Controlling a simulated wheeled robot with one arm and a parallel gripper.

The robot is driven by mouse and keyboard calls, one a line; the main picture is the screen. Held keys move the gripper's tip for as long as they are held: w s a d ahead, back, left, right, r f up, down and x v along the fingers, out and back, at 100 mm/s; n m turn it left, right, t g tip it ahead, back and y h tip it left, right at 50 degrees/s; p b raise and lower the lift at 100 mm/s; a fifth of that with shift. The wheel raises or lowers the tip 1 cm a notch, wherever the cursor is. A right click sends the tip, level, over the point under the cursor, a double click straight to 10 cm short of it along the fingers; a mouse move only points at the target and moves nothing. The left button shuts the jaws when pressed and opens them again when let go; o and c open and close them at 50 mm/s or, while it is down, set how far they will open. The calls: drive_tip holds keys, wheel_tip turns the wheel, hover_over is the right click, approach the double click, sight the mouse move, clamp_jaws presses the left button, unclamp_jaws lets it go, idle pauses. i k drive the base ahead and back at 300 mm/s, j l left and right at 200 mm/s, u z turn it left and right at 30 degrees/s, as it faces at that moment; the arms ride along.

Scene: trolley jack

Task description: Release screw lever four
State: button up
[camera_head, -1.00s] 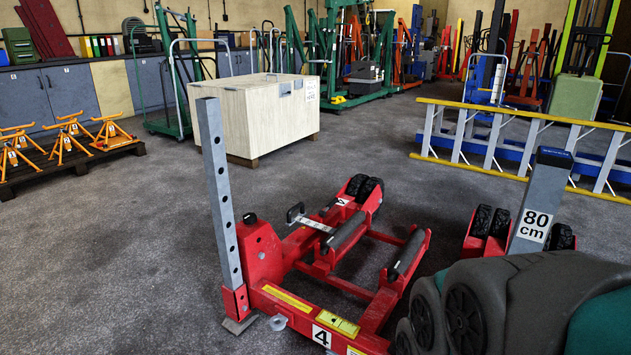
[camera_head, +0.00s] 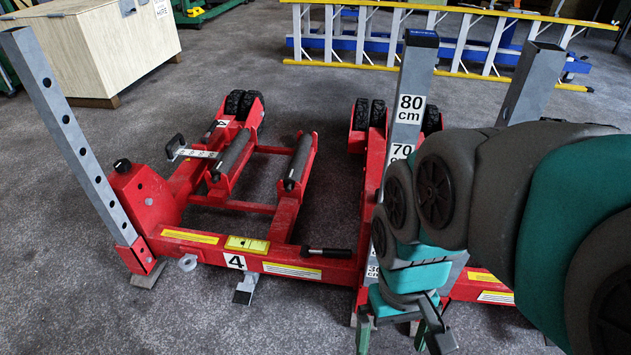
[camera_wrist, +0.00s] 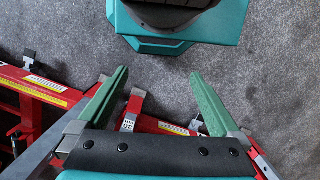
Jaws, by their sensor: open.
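The red trolley jack (camera_head: 285,225) stands on the floor, left and centre in the head view. A label "4" (camera_head: 233,262) is on its front beam. Below the label is a grey metal pedal-like piece (camera_head: 245,288), and to its left a grey knob (camera_head: 187,262). A black-handled lever (camera_head: 328,253) sticks out along the beam, right of the label. I cannot tell for certain which part is screw lever four. My gripper (camera_head: 397,330) is open and empty, right of these parts. In the wrist view, its green fingers (camera_wrist: 160,75) are spread over floor and red frame.
A grey column marked "80 cm" (camera_head: 410,105) rises close behind my gripper, another grey post (camera_head: 528,85) to its right. A perforated post (camera_head: 70,135) stands at the left. A wooden crate (camera_head: 95,50) and yellow-railed ladder (camera_head: 450,45) lie behind. Floor in front is clear.

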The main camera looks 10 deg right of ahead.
sight(330, 252)
drive_tip(key=k+l, duration=0.4)
drive_tip(key=l, duration=0.15)
drive_tip(key=k+l, duration=0.45)
drive_tip(key=l+u, duration=0.05)
drive_tip(key=l, duration=0.05)
